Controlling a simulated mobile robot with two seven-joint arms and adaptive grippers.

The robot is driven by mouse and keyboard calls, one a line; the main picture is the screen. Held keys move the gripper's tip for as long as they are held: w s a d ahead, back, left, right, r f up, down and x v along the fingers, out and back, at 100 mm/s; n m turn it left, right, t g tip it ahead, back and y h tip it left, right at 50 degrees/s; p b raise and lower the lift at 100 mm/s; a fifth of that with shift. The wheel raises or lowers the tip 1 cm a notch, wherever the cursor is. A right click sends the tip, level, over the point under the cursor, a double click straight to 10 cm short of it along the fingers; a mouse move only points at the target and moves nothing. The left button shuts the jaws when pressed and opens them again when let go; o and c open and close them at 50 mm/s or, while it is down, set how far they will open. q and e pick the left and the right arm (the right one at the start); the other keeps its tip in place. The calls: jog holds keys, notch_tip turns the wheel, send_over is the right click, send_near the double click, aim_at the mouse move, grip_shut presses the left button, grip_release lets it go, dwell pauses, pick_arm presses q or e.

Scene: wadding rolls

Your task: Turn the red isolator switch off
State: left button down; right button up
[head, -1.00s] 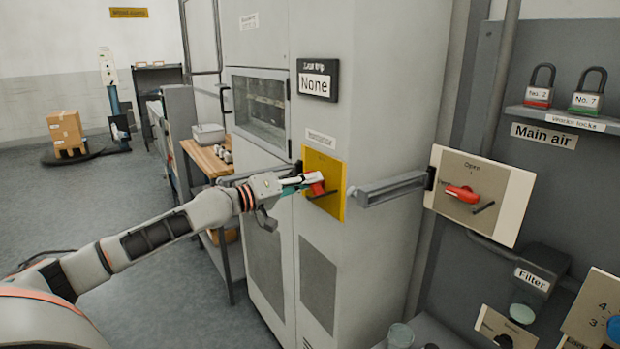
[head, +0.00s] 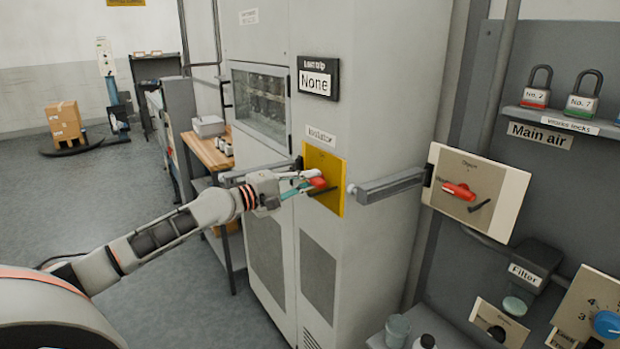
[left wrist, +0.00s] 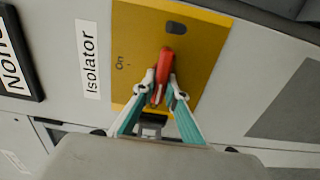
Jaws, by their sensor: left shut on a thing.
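The red isolator switch (left wrist: 166,68) is a red handle on a yellow plate (left wrist: 207,48) on the grey cabinet, beside a label reading "Isolator". In the left wrist view the word "On" shows on the plate. In the head view the red handle (head: 317,182) is partly hidden by my left gripper (head: 307,182). My left gripper, also in the left wrist view (left wrist: 164,90), is shut on the handle, one fingertip on each side. My right gripper is not in view.
A grey bar (head: 392,186) juts out right of the yellow plate. Padlocks (head: 536,88) stand on a shelf. A wooden-topped bench (head: 207,152) stands left of the cabinet.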

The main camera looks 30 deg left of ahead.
pick_arm(q)
jog(key=shift+a+r, duration=0.1)
dwell(0.4)
jog(key=c, duration=2)
grip_release()
jog(key=shift+c, duration=0.2)
jog(key=shift+s, duration=0.1)
jog(key=shift+s+a+f, duration=0.2)
jog(key=shift+s, duration=0.25)
jog(key=v, duration=1)
jog(key=shift+s, duration=0.4)
jog(key=shift+a+r, duration=0.1)
